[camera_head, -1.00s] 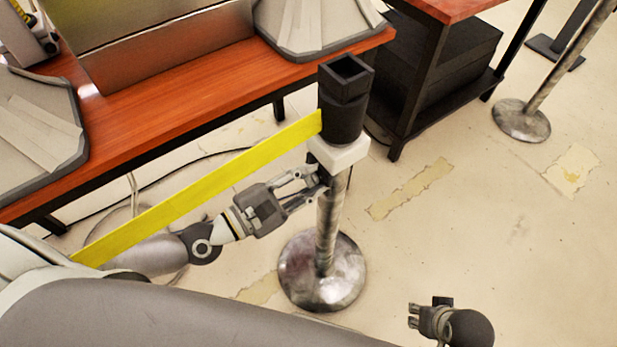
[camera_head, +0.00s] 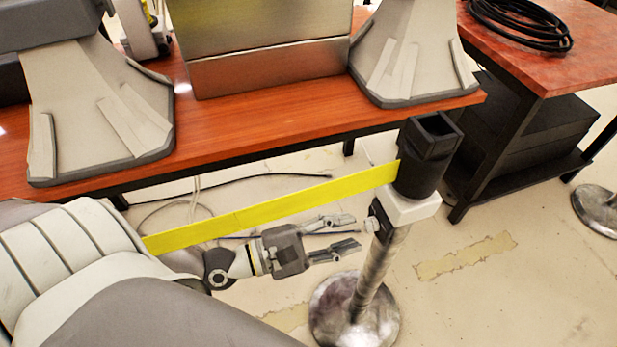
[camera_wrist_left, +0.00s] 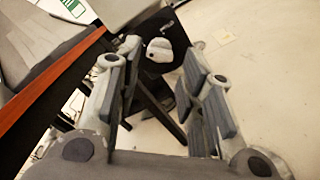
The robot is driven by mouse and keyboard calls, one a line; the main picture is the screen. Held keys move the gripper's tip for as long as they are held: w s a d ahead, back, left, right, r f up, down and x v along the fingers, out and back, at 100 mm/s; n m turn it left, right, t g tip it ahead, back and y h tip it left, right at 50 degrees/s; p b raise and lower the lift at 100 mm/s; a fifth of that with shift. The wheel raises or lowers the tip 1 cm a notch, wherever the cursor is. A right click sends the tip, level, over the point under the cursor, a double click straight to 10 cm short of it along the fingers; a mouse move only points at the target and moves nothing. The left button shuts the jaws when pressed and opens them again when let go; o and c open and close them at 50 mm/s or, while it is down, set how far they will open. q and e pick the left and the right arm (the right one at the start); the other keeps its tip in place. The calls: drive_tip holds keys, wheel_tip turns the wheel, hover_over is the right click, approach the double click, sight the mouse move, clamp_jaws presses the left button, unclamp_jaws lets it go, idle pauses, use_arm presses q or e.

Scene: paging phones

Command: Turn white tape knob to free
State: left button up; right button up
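A small whitish knob (camera_head: 371,224) sticks out from the left side of the stanchion, on a dark mount just below the white collar (camera_head: 408,206). The black post head (camera_head: 420,172) stands above the collar, and a yellow tape (camera_head: 270,212) runs from it to the left. My left gripper (camera_head: 347,232) is open and empty, pointing at the post with its fingertips a little short of the knob. In the left wrist view the white knob (camera_wrist_left: 160,50) shows between the two spread fingers (camera_wrist_left: 163,62). My right gripper is not in view.
A wooden table (camera_head: 250,125) with grey stands and a metal box (camera_head: 268,55) runs along the back. A second table (camera_head: 550,50) with coiled black cable stands at the right.

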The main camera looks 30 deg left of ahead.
use_arm(q)
drive_tip(key=v, duration=0.6)
drive_tip(key=shift+s+a, duration=0.15)
drive_tip(key=shift+s, duration=0.1)
